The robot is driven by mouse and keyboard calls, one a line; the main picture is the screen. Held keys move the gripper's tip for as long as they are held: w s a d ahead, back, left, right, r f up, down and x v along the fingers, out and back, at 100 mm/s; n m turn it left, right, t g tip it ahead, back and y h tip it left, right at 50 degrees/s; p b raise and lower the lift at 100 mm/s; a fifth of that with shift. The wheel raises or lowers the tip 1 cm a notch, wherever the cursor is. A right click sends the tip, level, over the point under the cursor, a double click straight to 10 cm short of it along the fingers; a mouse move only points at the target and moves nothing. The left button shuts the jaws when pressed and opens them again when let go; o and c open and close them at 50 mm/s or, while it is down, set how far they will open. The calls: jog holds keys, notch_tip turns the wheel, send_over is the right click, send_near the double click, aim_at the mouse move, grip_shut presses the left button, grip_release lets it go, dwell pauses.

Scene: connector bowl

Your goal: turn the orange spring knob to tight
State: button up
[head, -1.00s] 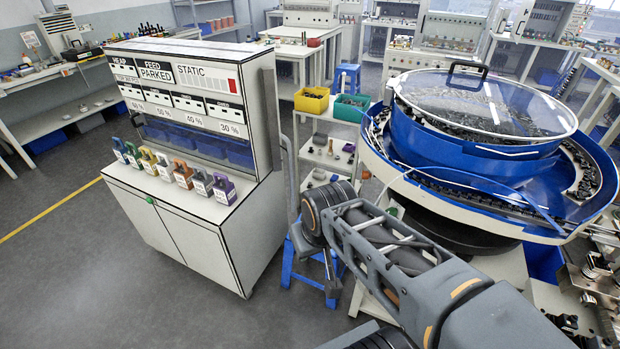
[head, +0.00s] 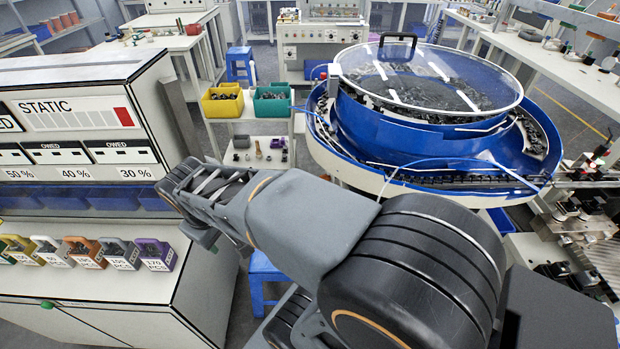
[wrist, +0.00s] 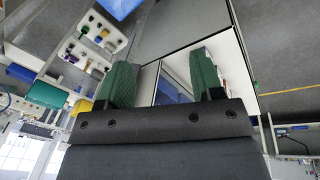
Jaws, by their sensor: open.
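I cannot make out an orange spring knob for certain in either view. The only orange piece near the arm is a labelled orange block with a loop-shaped top (head: 86,253), in a row on the white cabinet's ledge at the left of the head view. My gripper (wrist: 163,78) shows in the wrist view with two green-padded fingers apart and nothing between them. It is clear of the bowl. In the head view my arm reaches left across the middle, and the fingers cannot be made out there. The blue bowl feeder (head: 430,140) with a clear lid stands at the right.
The white cabinet (head: 75,300) with its STATIC panel (head: 75,112) fills the left. A shelf cart (head: 250,135) with a yellow bin (head: 222,103) and a green bin (head: 271,101) stands behind the arm. A blue stool (head: 262,280) is below it. Metal fixtures (head: 580,220) stand at right.

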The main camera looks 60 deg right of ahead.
jog(key=w+d+f+n+g+h+b, duration=0.2)
jog(key=d+f+g+h, duration=0.15)
jog(key=d, duration=0.45)
jog(key=w+d+f+n+g+h+b, duration=0.25)
jog(key=d+f+g, duration=0.2)
jog(key=d, duration=0.25)
jog(key=n+g+h+b, duration=0.3)
jog(key=n+g+h, duration=0.1)
jog(key=n+h, duration=0.25)
send_near(325, 179)
jog(key=shift+h, duration=0.35)
jog(key=x, duration=0.3)
jog(key=f+x, duration=0.1)
jog(key=x, duration=0.2)
jog(key=f+x, duration=0.1)
jog(key=x, duration=0.2)
jog(key=shift+w+d, duration=0.3)
jog(key=shift+w, duration=0.05)
jog(key=c, duration=0.9)
